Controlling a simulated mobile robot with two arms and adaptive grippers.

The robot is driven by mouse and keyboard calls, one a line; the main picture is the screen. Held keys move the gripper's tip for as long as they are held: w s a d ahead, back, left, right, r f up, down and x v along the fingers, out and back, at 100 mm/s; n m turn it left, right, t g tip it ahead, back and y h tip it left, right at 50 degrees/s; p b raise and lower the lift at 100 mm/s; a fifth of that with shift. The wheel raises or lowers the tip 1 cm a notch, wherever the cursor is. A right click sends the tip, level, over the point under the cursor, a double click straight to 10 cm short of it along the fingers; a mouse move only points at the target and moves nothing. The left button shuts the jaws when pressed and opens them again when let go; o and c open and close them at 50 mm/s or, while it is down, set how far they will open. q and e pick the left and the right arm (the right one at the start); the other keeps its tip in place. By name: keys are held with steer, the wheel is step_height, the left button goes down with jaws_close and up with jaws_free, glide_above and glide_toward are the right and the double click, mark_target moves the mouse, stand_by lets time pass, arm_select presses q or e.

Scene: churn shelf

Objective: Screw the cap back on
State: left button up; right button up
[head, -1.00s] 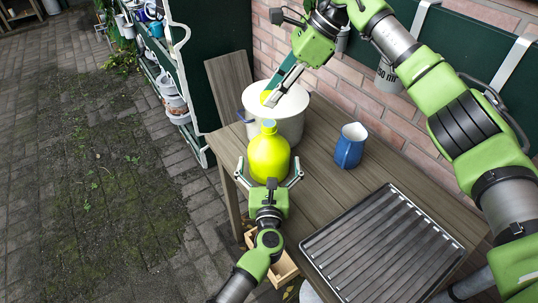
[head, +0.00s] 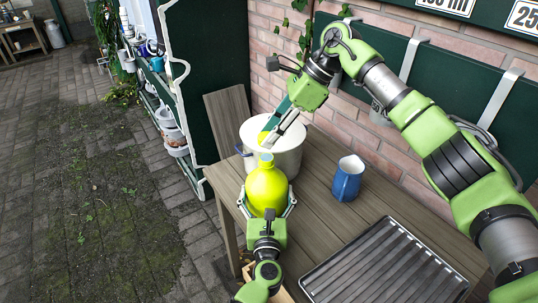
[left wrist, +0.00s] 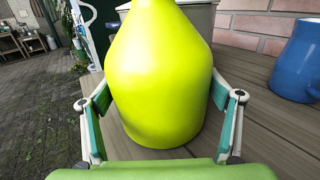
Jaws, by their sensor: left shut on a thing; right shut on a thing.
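A yellow-green bottle (head: 267,192) stands upright near the left edge of the wooden table, its pale, uncapped neck at the top. My left gripper (head: 268,205) is shut around its lower body; the left wrist view shows the bottle (left wrist: 158,85) with a finger on each side. My right gripper (head: 270,137) is shut on a yellow cap (head: 263,138). The cap sits just above the neck in the head view, apparently apart from it. The fingers partly hide the cap, and its exact alignment is hard to tell. The left wrist view cuts off the neck.
A large white pot (head: 288,158) stands close behind the bottle. A blue jug (head: 347,180) stands to the right, and a dark ribbed tray (head: 385,265) lies at the front right. A brick wall (head: 400,165) bounds the back. Table space between bottle and tray is clear.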

mark_target(266, 157)
steer(key=shift+f, duration=1.6)
steer(key=shift+f, duration=0.9)
steer(key=shift+f, duration=0.55)
